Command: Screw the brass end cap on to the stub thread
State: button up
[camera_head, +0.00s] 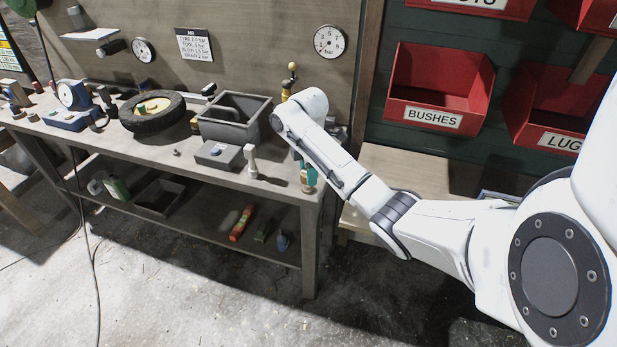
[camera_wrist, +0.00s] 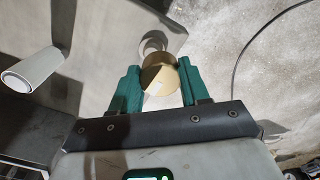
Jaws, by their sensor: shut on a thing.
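The brass end cap (camera_wrist: 158,76) is a round, tan-gold disc held between the green fingers of my gripper (camera_wrist: 160,88) in the wrist view. My gripper (camera_head: 307,173) also shows in the head view, low over the right front end of the workbench. Just beyond the cap in the wrist view is a grey ring-like shape (camera_wrist: 153,40). I cannot tell if it is the stub thread, or if the cap touches it. A pale upright cylinder (camera_head: 250,160) stands on the bench left of my gripper. It appears at upper left in the wrist view (camera_wrist: 35,68).
The workbench (camera_head: 150,155) carries a grey box with a blue button (camera_head: 216,154), an open grey bin (camera_head: 236,116) and a tyre (camera_head: 152,112). Red bins (camera_head: 440,86) hang at the right. The bench's front edge and open floor lie close to my gripper.

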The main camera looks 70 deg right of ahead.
jog(key=s+a+r+p, duration=0.6)
jog(key=a+r+p, duration=0.2)
jog(key=a+p, duration=0.2)
jog(key=shift+a+r+p, duration=0.3)
jog(key=shift+a+p, duration=0.1)
jog(key=shift+a, duration=0.25)
